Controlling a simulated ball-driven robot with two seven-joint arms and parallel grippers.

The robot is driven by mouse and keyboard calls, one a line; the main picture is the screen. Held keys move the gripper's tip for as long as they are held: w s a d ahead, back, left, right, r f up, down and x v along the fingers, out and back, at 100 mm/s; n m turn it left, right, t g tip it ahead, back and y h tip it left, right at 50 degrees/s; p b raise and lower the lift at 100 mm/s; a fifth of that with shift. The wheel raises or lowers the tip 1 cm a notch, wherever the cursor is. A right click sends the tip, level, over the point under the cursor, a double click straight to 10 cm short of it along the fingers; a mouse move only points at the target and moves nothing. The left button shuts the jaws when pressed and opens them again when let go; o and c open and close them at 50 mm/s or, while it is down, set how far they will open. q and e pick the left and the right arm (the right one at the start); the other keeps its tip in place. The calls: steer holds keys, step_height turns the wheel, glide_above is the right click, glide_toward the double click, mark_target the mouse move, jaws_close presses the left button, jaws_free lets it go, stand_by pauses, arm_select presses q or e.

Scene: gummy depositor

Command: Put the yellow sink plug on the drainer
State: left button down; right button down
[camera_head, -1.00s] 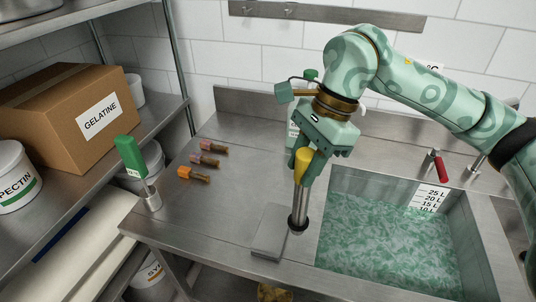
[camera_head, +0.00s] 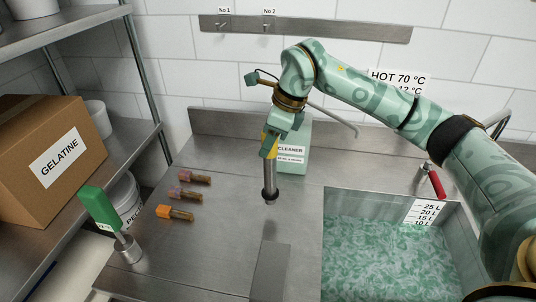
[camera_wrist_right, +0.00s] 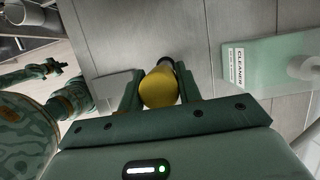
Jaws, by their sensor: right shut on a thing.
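My right gripper (camera_head: 270,150) is shut on the yellow sink plug (camera_head: 270,180), near its yellow top. The plug is an upright steel tube with a dark ring at its lower end. Its yellow top also shows between the fingers in the right wrist view (camera_wrist_right: 160,88). The plug is over the steel drainer (camera_head: 220,225), left of the sink and in front of the cleaner bottle. I cannot tell whether its foot touches the steel. Part of my left arm seems to show in the right wrist view, its fingers unclear (camera_wrist_right: 30,74).
The sink (camera_head: 385,255) holds greenish water. The cleaner bottle (camera_head: 294,150) stands close behind the plug. A flat steel plate (camera_head: 270,272) lies in front. A red-handled lever (camera_head: 436,183) is right.

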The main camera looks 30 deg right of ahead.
steer(key=shift+w+d+f, duration=0.25)
steer(key=shift+w+f, duration=0.25)
steer(key=shift+f, duration=0.15)
steer(key=f, duration=0.4)
steer(key=shift+w+d, duration=0.15)
steer(key=shift+w, duration=0.1)
steer(key=c, duration=1)
jaws_free()
steer(key=shift+o, duration=0.2)
steer(key=shift+r, duration=0.1)
steer(key=p+v, duration=0.1)
steer(key=v, duration=1.1)
